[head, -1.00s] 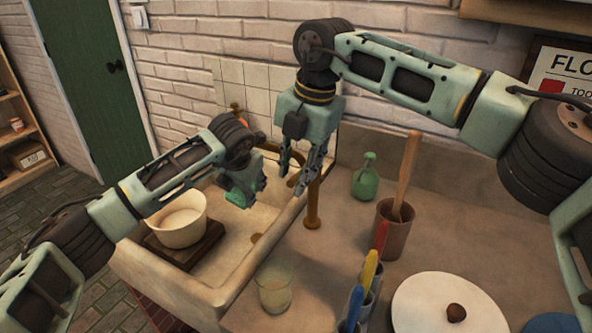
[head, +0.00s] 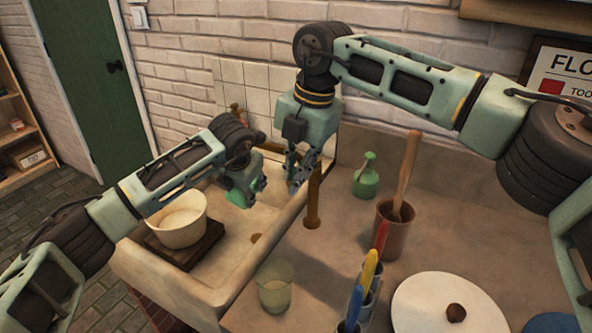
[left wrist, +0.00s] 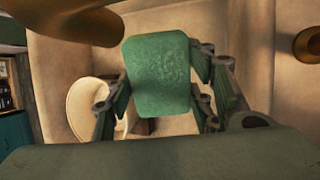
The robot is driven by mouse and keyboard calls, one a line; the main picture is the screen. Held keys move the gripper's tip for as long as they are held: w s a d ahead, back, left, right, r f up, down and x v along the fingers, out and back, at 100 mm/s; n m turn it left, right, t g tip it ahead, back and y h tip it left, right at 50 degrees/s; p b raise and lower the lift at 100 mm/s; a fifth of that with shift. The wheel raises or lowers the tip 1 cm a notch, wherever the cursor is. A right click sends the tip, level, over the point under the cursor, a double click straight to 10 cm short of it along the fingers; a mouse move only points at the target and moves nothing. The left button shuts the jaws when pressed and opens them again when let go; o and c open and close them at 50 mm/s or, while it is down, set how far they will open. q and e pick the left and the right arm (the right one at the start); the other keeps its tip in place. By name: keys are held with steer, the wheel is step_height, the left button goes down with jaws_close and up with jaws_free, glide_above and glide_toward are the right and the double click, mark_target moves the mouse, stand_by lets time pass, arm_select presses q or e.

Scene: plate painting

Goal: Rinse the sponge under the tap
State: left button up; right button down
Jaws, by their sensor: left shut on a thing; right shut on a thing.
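The green sponge (left wrist: 158,72) is held between the fingers of my left gripper (head: 250,190), over the sink. It shows partly below that gripper in the head view (head: 237,199). The brass tap (head: 313,198) rises from the counter at the sink's right edge. In the left wrist view a blurred brass part, likely its spout (left wrist: 55,30), is close above left of the sponge. My right gripper (head: 299,178) is shut at the upper part of the tap. Its fingers hide what they grip, likely the tap's handle. I see no running water.
The stone sink (head: 226,262) holds a pale bowl (head: 180,222) on a dark board (head: 208,246).

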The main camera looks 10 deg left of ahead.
steer(key=d+n, duration=0.2)
steer(key=n, duration=0.1)
steer(key=shift+s+d+r+g, duration=0.1)
steer(key=shift+s+d+g, duration=0.1)
steer(key=shift+d+g, duration=0.1)
steer(key=c, duration=1.8)
jaws_free()
step_height(320, 180, up, 12)
steer(key=d, duration=0.2)
steer(key=shift+s+d, duration=0.1)
